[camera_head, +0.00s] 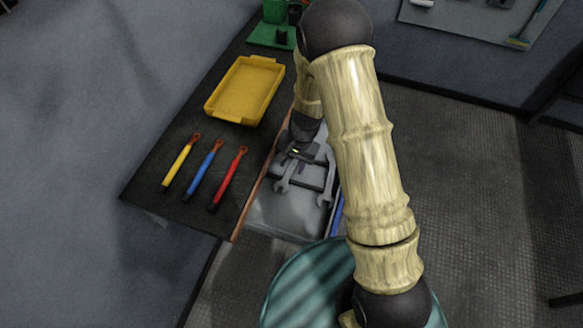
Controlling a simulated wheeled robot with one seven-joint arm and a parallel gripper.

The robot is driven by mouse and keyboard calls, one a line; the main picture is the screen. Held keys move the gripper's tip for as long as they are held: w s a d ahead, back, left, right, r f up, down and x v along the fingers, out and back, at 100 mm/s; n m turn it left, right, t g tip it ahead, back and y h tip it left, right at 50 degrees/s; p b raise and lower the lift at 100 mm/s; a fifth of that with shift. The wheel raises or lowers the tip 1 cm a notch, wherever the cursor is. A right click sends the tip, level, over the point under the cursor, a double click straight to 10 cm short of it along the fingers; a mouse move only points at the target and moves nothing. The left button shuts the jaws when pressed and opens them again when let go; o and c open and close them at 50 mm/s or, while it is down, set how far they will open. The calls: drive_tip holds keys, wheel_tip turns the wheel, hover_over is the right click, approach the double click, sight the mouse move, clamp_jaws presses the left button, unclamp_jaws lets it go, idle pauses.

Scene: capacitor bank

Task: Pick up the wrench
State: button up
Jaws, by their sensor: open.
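My gripper (303,158) is over the far part of the drawer, pointing down close to the wrenches. It is open. I cannot tell whether it touches a wrench, and no wrench looks lifted.
The dark bench (160,207) left of the drawer holds a yellow tray (211,112) and yellow, blue and red handled tools (204,171). A green object (270,36) stands at its far end. A tool board (480,22) hangs on the back wall.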

sight(293, 168)
clamp_jaws()
drive_tip(key=shift+r, duration=0.1)
wheel_tip(293, 168, up, 10)
idle(0.7)
idle(0.4)
